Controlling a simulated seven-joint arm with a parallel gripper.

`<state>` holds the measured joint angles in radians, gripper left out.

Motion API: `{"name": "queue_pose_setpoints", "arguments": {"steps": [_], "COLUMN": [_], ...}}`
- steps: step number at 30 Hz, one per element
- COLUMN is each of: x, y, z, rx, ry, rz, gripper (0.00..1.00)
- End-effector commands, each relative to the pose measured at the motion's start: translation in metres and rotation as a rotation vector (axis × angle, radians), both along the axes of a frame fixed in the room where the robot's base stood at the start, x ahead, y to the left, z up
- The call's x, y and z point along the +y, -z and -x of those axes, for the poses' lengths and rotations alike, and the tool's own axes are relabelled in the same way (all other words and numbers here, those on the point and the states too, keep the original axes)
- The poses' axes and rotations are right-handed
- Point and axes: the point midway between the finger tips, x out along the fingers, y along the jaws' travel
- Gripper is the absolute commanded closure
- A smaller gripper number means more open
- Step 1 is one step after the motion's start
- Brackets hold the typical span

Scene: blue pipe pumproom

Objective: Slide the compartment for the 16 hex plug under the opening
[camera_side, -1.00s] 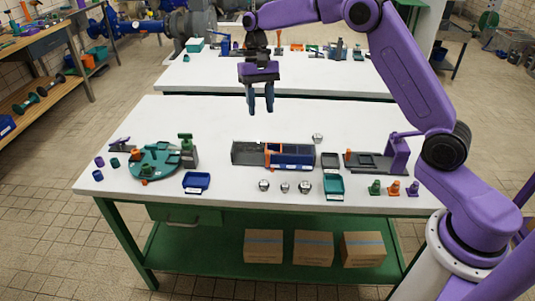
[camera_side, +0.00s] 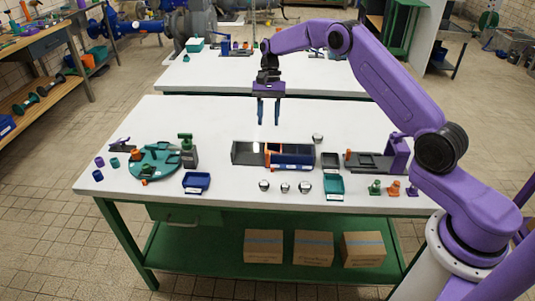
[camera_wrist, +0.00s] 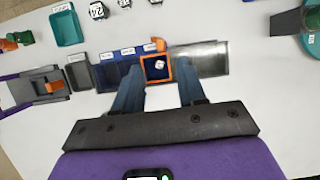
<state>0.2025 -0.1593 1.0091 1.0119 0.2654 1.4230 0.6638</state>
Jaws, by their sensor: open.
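A blue sliding box (camera_side: 292,155) with several labelled compartments sits in a grey rail (camera_side: 247,152) at mid-table. An orange frame (camera_side: 268,152) stands around the opening over the box's left end. In the wrist view the blue box (camera_wrist: 115,72) extends left of the orange frame (camera_wrist: 146,72). A small pale piece (camera_wrist: 159,64) with a dark mark shows inside the frame. The compartment labels are too small to read. My gripper (camera_side: 269,121) is open and empty above and behind the frame. In the wrist view its fingers (camera_wrist: 159,78) straddle the frame from above, apart from it.
Several silver hex plugs (camera_side: 284,187) lie in front of the box, and another (camera_side: 317,138) lies behind it. Small trays (camera_side: 196,181) (camera_side: 333,185), a green turntable (camera_side: 153,163) and a grey-and-purple fixture (camera_side: 385,157) stand around it. The table behind the box is mostly clear.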

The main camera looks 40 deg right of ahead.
Motion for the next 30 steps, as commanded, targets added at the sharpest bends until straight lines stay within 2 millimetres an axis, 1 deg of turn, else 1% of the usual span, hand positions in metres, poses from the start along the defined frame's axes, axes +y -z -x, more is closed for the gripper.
{"name": "queue_pose_setpoints", "arguments": {"steps": [1, 9, 16, 22, 30], "x": [0.003, 0.016, 0.026, 0.031, 0.032], "y": [0.009, 0.056, 0.091, 0.107, 0.110], "z": [0.004, 0.018, 0.028, 0.031, 0.033], "rx": [0.004, 0.003, 0.003, -0.001, -0.001], "ry": [-0.001, -0.001, -0.002, -0.001, -0.001], "rz": [0.000, 0.001, 0.000, 0.000, 0.000], "gripper": [0.60, 0.60, 0.60, 0.60, 0.60]}}
